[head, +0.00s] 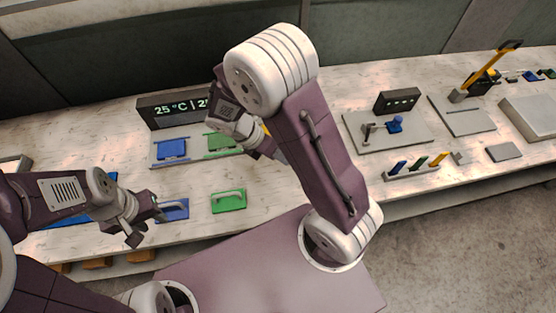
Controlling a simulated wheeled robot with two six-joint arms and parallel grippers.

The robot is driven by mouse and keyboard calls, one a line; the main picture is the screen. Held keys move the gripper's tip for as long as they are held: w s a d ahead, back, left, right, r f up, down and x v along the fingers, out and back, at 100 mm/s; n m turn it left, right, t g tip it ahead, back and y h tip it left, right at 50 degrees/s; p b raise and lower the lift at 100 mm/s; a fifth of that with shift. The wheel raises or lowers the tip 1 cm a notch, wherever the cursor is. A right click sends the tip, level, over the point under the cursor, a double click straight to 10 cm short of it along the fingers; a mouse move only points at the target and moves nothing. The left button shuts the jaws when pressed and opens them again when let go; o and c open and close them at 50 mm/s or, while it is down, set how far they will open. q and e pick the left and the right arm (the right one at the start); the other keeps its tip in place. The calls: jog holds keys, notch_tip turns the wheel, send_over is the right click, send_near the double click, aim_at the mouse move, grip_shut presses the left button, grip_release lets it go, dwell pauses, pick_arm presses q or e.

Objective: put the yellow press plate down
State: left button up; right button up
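Only a small yellow patch (266,128) shows beside my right gripper, mostly hidden by my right arm. I cannot tell whether it is the yellow press plate or a yellow piece on the table. My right gripper (273,150) points down over the table, right of the green back-row piece; its fingertips are largely hidden behind my arm, so its opening is unclear. My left gripper (147,221) is open, with its fingers apart, at the left edge of a blue plate with a handle (174,209); nothing shows between the fingers.
A green plate with a handle (229,201) lies right of the blue one. Behind are a blue piece (171,149), a green piece (222,141) and a temperature display (160,109). Right of my arm stand a grey board (410,138) and a rack of coloured pieces (412,172).

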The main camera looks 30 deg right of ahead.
jog(key=s+m+t+y, duration=0.1)
jog(key=m+y, duration=0.1)
jog(key=m, duration=0.5)
jog(key=s+a+r+m+y+b, duration=0.1)
jog(key=s+m+y, duration=0.1)
jog(key=m, duration=0.6)
jog(key=s+r+m+t+y, duration=0.1)
jog(key=s+m, duration=0.1)
jog(key=m, duration=0.6)
jog(key=shift+s+a+t+y, duration=0.1)
jog(key=shift+a+t+y, duration=0.2)
jog(key=shift+y, duration=0.1)
